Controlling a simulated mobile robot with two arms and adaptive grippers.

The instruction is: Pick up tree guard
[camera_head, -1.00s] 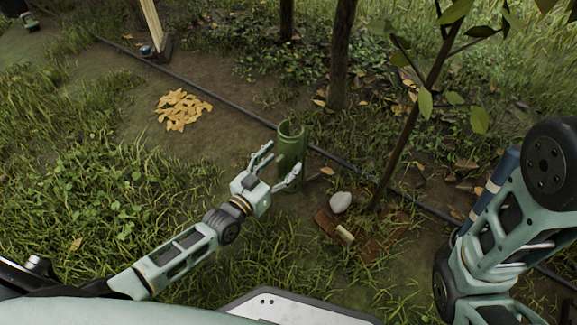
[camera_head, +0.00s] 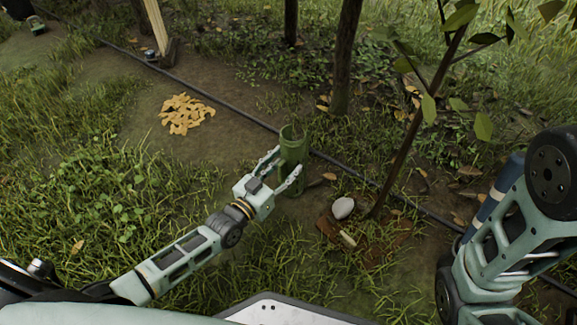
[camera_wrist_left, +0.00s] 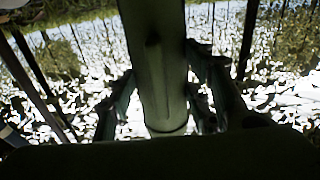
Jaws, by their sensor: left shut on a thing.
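The tree guard (camera_head: 293,150) is a green upright tube with an open top, standing on the ground in the middle of the head view. My left gripper (camera_head: 286,168) is shut on it, with one finger on each side. In the left wrist view the tree guard (camera_wrist_left: 158,65) fills the middle as a dark green tube between the fingers of the left gripper (camera_wrist_left: 165,100). My right arm shows at the right edge of the head view, but its gripper is not in view.
A thin black hose (camera_head: 235,113) runs diagonally behind the tree guard. A pale stone (camera_head: 343,208) and a reddish-brown flat piece (camera_head: 375,243) lie to the right, by a thin sapling (camera_head: 412,125). A yellow leaf pile (camera_head: 186,113) lies back left.

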